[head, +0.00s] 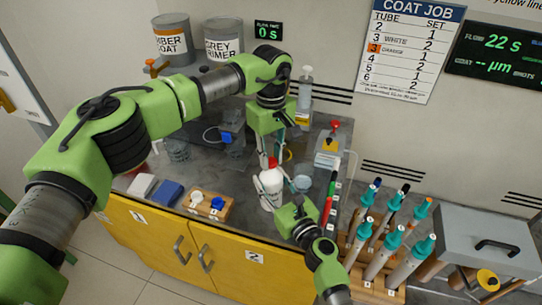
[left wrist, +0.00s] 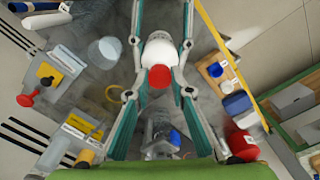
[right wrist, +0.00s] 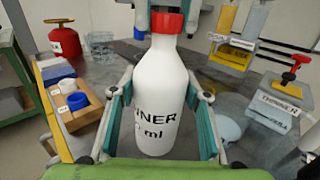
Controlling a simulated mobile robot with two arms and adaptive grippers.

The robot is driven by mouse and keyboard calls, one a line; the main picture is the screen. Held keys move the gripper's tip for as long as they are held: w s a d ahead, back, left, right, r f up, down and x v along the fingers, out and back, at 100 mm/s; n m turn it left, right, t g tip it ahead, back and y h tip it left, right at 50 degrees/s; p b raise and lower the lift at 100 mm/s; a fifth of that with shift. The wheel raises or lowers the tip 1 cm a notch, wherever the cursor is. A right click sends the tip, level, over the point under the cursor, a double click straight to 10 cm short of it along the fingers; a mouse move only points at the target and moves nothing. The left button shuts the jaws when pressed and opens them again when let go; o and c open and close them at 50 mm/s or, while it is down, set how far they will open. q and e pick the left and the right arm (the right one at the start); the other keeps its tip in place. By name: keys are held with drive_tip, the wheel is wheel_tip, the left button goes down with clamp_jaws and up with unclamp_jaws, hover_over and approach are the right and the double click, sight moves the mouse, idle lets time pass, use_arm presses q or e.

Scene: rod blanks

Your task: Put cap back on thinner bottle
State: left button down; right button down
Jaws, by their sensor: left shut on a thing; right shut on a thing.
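The thinner bottle (head: 270,187) is white with black lettering and stands upright near the bench's front edge. In the right wrist view the bottle (right wrist: 160,95) fills the middle. My right gripper (right wrist: 165,105) is shut around its body. The red cap (right wrist: 167,22) is at the top of the bottle's neck and looks in line with it; I cannot tell whether it is threaded on. My left gripper (left wrist: 160,80) is shut on the red cap (left wrist: 160,77) from above, with a finger on each side. The bottle's shoulder (left wrist: 160,50) shows behind the cap in the left wrist view.
A wooden block (head: 219,212) with a white and a blue cap lies left of the bottle. A clear cup (head: 302,183) stands close on its right. A rack of teal-topped tubes (head: 385,285) is at the front right. A red can (right wrist: 64,37) shows in the right wrist view.

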sight(276, 188)
use_arm(q)
drive_tip(key=shift+w+m, duration=0.1)
drive_tip(key=shift+m, duration=0.2)
drive_tip(key=c, duration=1.7)
unclamp_jaws()
wheel_tip(276, 188, up, 12)
drive_tip(key=shift+r, duration=0.1)
use_arm(e)
drive_tip(key=c, duration=1.1)
unclamp_jaws()
drive_tip(key=shift+o, duration=0.2)
drive_tip(key=shift+v, duration=3.75)
